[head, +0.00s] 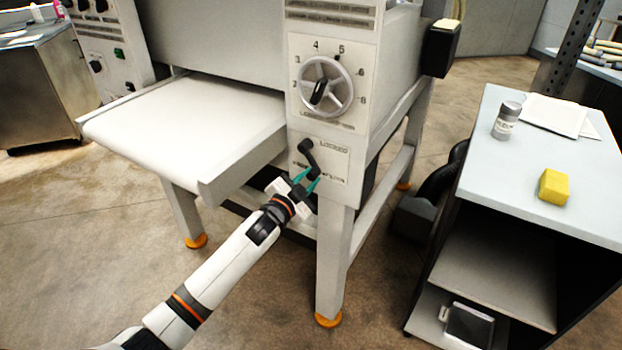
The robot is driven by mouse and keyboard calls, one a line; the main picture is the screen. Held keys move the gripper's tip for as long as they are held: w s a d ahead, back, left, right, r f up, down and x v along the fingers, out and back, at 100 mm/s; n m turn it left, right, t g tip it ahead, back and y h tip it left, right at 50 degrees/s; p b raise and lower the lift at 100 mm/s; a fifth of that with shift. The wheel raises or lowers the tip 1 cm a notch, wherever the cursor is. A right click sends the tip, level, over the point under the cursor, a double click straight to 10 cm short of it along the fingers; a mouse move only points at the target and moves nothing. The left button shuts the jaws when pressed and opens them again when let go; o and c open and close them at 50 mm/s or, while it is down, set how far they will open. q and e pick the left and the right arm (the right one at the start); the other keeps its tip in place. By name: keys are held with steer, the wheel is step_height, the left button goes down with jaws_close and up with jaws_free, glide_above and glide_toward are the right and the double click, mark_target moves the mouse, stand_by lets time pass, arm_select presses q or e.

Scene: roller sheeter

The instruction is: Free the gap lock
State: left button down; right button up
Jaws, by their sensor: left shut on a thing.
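The gap lock is a black lever (308,153) on a pale plate low on the front of the sheeter's control column. It runs from a round black end at the top down and slightly right. Small lettering on the plate beside it seems to read "Locked" near the top; the lower lettering is too small to read. My left gripper (307,181), with teal fingertips, is at the lever's lower end and shut on it. The fingers partly hide that end. My right gripper is not in view.
Above the lock is a gap dial (327,87) with a spoked wheel and numbers. The white sheeter table (190,125) juts out to the left. At right a cart (475,170) carries a grey jar (506,121), papers and a yellow sponge (553,187). Open floor lies in front.

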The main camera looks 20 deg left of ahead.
arm_select(q)
steer(key=shift+a+f+m, duration=0.2)
steer(key=shift+a+m, duration=0.05)
steer(key=shift+m, duration=0.25)
steer(key=c, duration=1.2)
jaws_free()
steer(key=shift+a, duration=0.1)
steer(key=s, duration=0.4)
steer(key=s+a, duration=0.1)
steer(key=s, duration=0.2)
steer(key=s+a+b, duration=0.1)
steer(key=s, duration=0.3)
steer(key=shift+s+a, duration=0.1)
steer(key=shift+s, duration=0.25)
steer(key=shift+f, duration=0.15)
